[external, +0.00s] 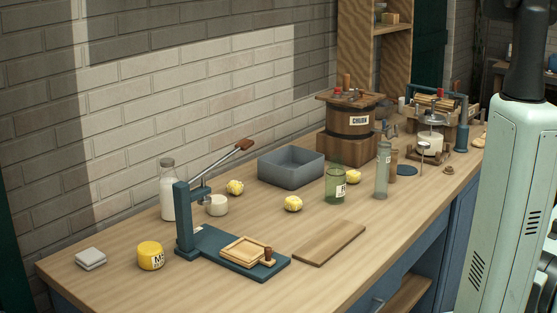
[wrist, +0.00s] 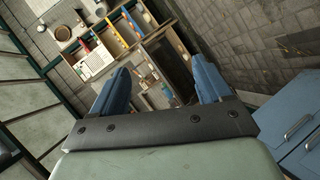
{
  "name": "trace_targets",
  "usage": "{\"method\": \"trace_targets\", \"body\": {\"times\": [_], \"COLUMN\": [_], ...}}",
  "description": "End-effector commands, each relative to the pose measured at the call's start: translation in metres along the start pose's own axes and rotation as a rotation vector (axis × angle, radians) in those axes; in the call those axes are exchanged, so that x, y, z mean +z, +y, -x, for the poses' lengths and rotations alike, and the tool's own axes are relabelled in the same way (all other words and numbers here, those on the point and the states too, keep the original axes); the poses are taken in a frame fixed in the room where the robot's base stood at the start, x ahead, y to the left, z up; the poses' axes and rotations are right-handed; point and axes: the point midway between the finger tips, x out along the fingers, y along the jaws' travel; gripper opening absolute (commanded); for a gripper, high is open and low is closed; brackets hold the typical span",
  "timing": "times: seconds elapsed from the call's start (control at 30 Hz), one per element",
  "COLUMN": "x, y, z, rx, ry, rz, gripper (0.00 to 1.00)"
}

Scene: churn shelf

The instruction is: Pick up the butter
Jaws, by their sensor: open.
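Three pale yellow lumps that look like butter sit apart on the wooden counter in the external view. One butter lump (external: 235,187) is left of the grey bin, another butter lump (external: 292,203) is in front of it, and a third butter lump (external: 352,175) is behind the green jar. My gripper (wrist: 162,80) shows its two blue fingers wide apart in the wrist view, with nothing between them. In the external view my arm stands at the right edge and the gripper is out of frame. No butter shows in the wrist view.
The counter (external: 120,287) also holds a grey bin (external: 291,170), green jar (external: 335,187), clear bottle (external: 382,175), milk bottle (external: 168,192), blue lever press (external: 184,220), yellow labelled jar (external: 150,256), wooden board (external: 330,243) and churn (external: 352,120). The wrist view shows shelves and blue cabinets (wrist: 295,130).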

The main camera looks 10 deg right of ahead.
Motion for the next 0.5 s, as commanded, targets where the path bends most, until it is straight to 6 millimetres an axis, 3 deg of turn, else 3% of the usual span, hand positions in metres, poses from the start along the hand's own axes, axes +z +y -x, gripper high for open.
{"method": "trace_targets", "body": {"times": [0.03, 0.2, 0.37, 0.5], "x": [0.003, 0.007, 0.001, -0.021], "y": [0.015, 0.051, 0.075, 0.083], "z": [0.002, 0.010, 0.020, 0.032], "rx": [0.021, 0.075, 0.104, 0.105], "ry": [-0.002, -0.004, -0.002, 0.010], "rz": [0.005, 0.023, 0.033, 0.033], "gripper": [0.78, 0.78, 0.78, 0.78]}}
